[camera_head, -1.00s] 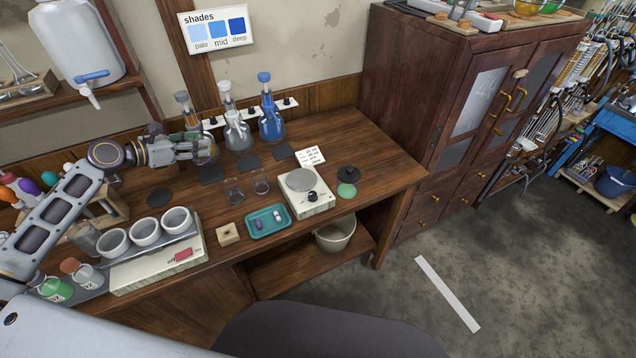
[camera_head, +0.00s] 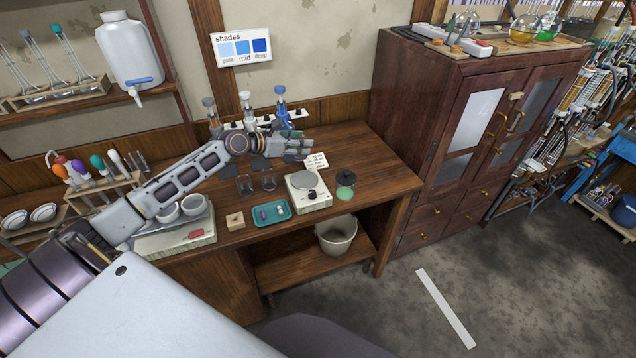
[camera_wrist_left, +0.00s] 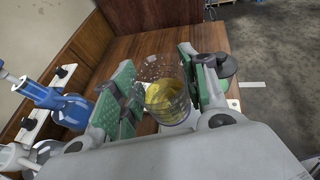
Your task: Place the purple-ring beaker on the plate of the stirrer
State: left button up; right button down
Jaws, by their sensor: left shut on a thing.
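My left gripper (camera_head: 296,145) is over the back right of the bench, behind the stirrer (camera_head: 309,198) and its round grey plate (camera_head: 304,180). In the left wrist view its green-padded fingers (camera_wrist_left: 158,78) are shut on a clear glass beaker (camera_wrist_left: 166,100) with yellow contents. The beaker is largely hidden by the gripper in the head view. The stirrer's plate is bare. My right gripper is not in view.
Two empty glass beakers (camera_head: 245,185) (camera_head: 268,181) stand left of the stirrer. A teal tray (camera_head: 287,211) with small items and a wooden block (camera_head: 235,221) are at the front. A black-topped green item (camera_head: 345,185) stands right of the stirrer. Flasks (camera_head: 281,108) line the back.

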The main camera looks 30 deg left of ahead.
aim_at(303, 158)
pick_arm(q)
jog(key=shift+w+d, duration=0.2)
jog(key=shift+d, duration=0.35)
jog(key=shift+a+f, duration=0.1)
jog(key=shift+f, duration=0.35)
notch_tip(303, 158, down, 4)
jog(key=shift+f, duration=0.7)
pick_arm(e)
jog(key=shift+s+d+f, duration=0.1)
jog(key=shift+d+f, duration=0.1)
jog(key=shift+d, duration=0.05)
pick_arm(q)
jog(key=shift+f+b, duration=0.5)
jog(key=shift+f, duration=1.4)
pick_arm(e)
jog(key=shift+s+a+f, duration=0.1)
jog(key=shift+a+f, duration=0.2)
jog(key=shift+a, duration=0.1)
